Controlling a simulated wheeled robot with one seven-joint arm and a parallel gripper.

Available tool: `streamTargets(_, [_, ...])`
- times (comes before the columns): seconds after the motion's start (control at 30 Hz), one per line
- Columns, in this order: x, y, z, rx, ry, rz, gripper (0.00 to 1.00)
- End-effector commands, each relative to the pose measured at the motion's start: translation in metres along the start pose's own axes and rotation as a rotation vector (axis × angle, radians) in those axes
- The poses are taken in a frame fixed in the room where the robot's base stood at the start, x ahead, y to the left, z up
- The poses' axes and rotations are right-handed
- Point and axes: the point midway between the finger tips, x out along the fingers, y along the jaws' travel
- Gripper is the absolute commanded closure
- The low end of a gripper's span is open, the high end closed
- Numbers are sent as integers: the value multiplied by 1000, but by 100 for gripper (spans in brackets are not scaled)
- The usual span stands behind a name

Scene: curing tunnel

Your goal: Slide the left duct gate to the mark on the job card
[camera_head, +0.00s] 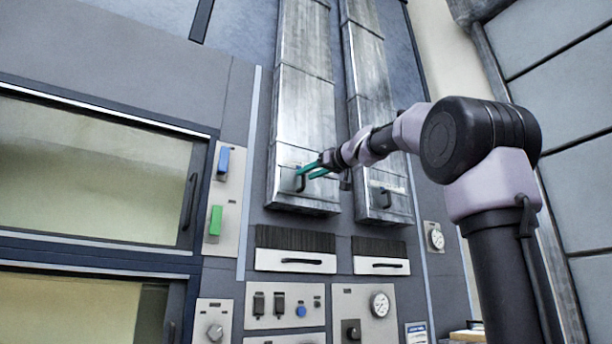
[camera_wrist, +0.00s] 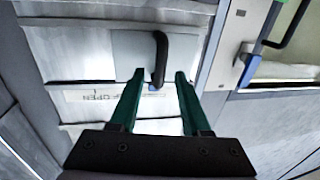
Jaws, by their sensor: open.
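The left duct (camera_head: 303,100) is a tall metal duct on the wall. Its gate (camera_head: 292,160) is a plate near the lower end, with a black bar handle (camera_head: 300,183). My gripper (camera_head: 312,169) has green fingers and is at this handle. In the wrist view my gripper (camera_wrist: 161,78) is open, with the black handle (camera_wrist: 160,55) between or just beyond the fingertips; contact cannot be told. A scale strip (camera_wrist: 95,96) with "OPEN" upside down lies beside the fingers. The job card (camera_head: 416,334) is low in the head view, cut off, its text too small to read.
The right duct (camera_head: 372,100) stands close beside, with its own black handle (camera_head: 383,192). Two vented drawers (camera_head: 296,262) and control panels (camera_head: 285,305) are below. A blue switch (camera_head: 223,160) and a green switch (camera_head: 215,220) sit left, beside an oven window (camera_head: 90,165).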

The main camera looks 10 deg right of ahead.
Motion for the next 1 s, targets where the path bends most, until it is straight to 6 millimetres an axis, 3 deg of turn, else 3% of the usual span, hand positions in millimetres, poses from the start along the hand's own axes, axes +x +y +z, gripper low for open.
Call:
streamTargets(0.17, [13, 0, 0, 0, 0, -1, 53])
streamTargets(0.43, [15, 0, 0, 0, 1, -1, 53])
streamTargets(0.47, [15, 0, 0, 0, 1, 0, 56])
streamTargets(0.57, [14, 0, 0, 0, 1, -1, 95])
streamTargets(0.6, [14, 0, 0, 0, 1, 0, 100])
streamTargets(1.0, [14, 0, 0, 0, 0, 0, 100])
